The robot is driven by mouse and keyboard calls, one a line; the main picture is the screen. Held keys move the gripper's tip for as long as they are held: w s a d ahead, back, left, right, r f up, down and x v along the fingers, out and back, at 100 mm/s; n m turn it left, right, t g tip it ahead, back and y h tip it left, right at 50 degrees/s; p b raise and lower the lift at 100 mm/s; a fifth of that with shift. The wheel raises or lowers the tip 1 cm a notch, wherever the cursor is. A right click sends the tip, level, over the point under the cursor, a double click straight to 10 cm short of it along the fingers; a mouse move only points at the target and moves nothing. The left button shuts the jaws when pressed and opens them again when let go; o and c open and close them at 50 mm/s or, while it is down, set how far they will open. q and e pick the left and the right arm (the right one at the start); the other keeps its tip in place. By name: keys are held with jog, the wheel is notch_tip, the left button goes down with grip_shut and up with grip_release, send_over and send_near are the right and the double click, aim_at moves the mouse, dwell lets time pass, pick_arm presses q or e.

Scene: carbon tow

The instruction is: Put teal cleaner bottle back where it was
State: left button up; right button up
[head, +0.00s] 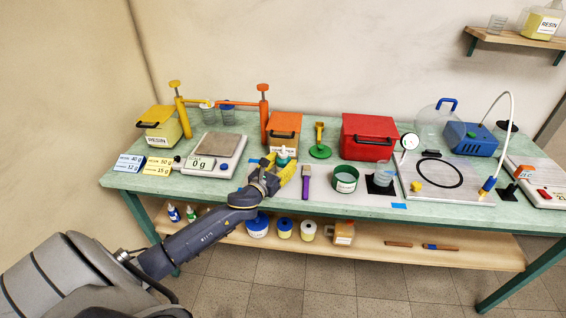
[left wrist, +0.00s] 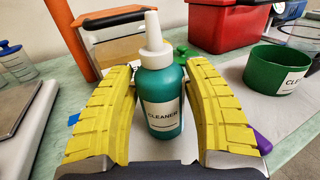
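The teal cleaner bottle (left wrist: 165,100) has a white nozzle and a white CLEANER label. It is upright between the yellow fingers of my left gripper (left wrist: 162,100). The fingers are open, one on each side of it, with narrow gaps showing beside the bottle. In the head view the bottle (head: 283,156) shows only its top, and my left gripper (head: 279,168) hides the rest and its base. I cannot tell what its base rests on. A blue tape mark (head: 259,161) lies just left of the gripper. My right gripper is not in view.
The green bench (head: 240,190) holds a scale (head: 214,152) to the left. Behind are an orange container (head: 285,127) and a red toolbox (head: 369,137).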

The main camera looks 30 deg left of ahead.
pick_arm(q)
jog(key=o, duration=0.3)
jog(key=shift+r, duration=0.1)
jog(key=shift+s, duration=0.15)
jog(key=s, duration=1.1)
jog(key=shift+s+d+r, duration=0.15)
jog(key=shift+s, duration=0.2)
